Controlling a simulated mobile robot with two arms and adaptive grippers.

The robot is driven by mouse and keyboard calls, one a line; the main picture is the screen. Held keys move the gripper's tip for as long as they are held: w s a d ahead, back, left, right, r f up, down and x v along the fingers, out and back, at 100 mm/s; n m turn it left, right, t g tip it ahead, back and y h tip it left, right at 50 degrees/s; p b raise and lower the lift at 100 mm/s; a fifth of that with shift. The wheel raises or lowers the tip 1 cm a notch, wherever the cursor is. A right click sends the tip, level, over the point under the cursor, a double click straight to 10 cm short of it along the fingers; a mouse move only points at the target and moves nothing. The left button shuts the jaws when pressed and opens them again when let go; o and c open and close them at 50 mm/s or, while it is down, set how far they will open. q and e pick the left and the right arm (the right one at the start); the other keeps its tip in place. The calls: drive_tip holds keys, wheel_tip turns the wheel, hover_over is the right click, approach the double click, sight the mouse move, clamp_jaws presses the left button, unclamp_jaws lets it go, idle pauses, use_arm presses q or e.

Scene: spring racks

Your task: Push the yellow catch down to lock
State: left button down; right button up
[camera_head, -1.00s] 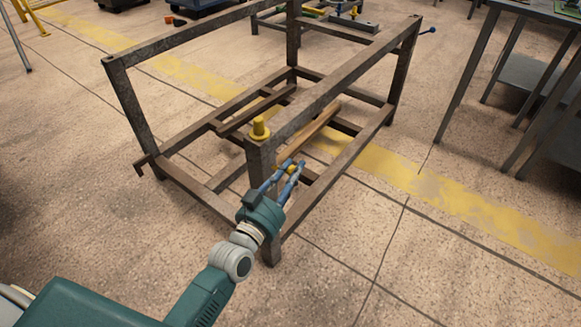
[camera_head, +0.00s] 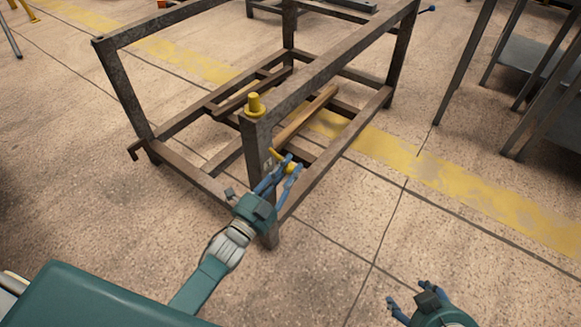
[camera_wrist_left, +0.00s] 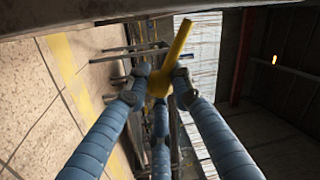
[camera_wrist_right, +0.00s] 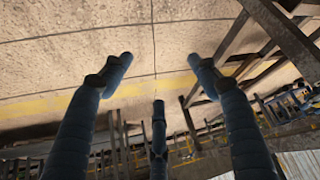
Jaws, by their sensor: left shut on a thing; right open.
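The yellow catch (camera_head: 279,158) sticks out near the top of the rack's front corner post, below a yellow peg (camera_head: 255,104) that stands on the corner. My left gripper (camera_head: 287,164) is shut on the catch's rounded end. In the left wrist view the catch (camera_wrist_left: 178,50) shows as a yellow bar slanting up and right, with its knob (camera_wrist_left: 158,84) between my blue fingers. My right gripper (camera_head: 408,295) is open and empty at the lower right of the head view. Its spread fingers also show in the right wrist view (camera_wrist_right: 160,62).
The brown metal rack frame (camera_head: 205,24) fills the middle, with a wooden bar (camera_head: 305,115) lying inside it. A grey table (camera_head: 533,65) stands at the right. The floor around my right gripper is clear.

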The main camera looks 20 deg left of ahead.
use_arm(q)
drive_tip(key=shift+w+a+f+m+b, duration=0.1)
drive_tip(key=shift+a+f+m+b, duration=0.35)
drive_tip(key=shift+f+m, duration=0.55)
drive_tip(key=shift+a+r+m+h, duration=0.1)
drive_tip(key=shift+a+m+h, duration=0.05)
drive_tip(key=shift+m+h, duration=0.2)
use_arm(e)
drive_tip(key=w+a+r+t, duration=0.2)
drive_tip(key=w+r+t, duration=0.1)
drive_tip(key=w, duration=0.3)
drive_tip(key=shift+w+r+y, duration=0.15)
drive_tip(key=shift+r+y, duration=0.25)
drive_tip(key=shift+r, duration=0.2)
drive_tip(key=shift+a, duration=0.1)
use_arm(q)
drive_tip(key=c, duration=1.5)
unclamp_jaws()
drive_tip(key=shift+w+a, duration=0.1)
drive_tip(key=shift+r, duration=0.1)
drive_tip(key=v, duration=1.2)
